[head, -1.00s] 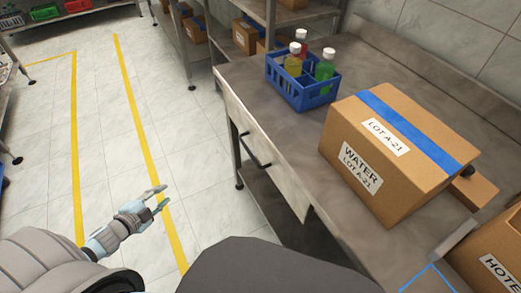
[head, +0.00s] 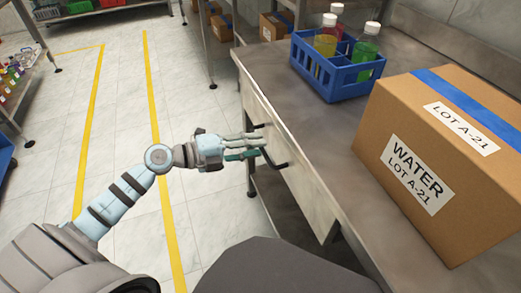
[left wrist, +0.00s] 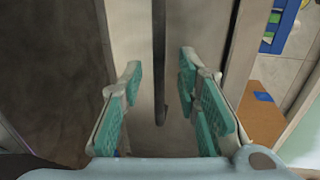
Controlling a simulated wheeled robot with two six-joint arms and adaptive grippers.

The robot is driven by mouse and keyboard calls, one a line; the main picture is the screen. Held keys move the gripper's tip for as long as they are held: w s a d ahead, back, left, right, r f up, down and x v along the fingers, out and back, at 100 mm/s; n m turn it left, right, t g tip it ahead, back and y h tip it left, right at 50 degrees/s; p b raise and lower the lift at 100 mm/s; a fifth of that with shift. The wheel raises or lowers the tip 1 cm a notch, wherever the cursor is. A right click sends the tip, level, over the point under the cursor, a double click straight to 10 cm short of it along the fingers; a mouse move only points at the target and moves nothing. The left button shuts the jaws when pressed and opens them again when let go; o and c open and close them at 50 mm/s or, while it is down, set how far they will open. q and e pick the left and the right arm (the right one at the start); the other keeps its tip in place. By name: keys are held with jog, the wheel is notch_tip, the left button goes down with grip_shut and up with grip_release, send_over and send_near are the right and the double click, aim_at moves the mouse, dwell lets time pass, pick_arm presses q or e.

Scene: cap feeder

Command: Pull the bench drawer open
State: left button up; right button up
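The bench drawer (head: 293,172) is a pale front panel under the bench top, and it looks shut. Its black bar handle (head: 274,158) sticks out toward the left. My left gripper (head: 256,147) is at the handle. In the left wrist view the gripper (left wrist: 162,100) is open, with its green-padded fingers apart. The dark handle bar (left wrist: 160,65) runs between the fingers, with a gap visible on both sides. The drawer front (left wrist: 205,35) lies behind it. My right gripper is not in view.
On the bench top (head: 330,140) stand a blue crate (head: 345,82) with bottles and a cardboard WATER box (head: 450,150). Shelves with boxes (head: 275,25) stand at the back. The floor left of the bench is clear, with yellow lines.

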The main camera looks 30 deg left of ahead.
pick_arm(q)
jog(key=shift+x, duration=1.3)
grip_shut()
jog(key=shift+s, duration=0.1)
jog(key=shift+a+f, duration=0.1)
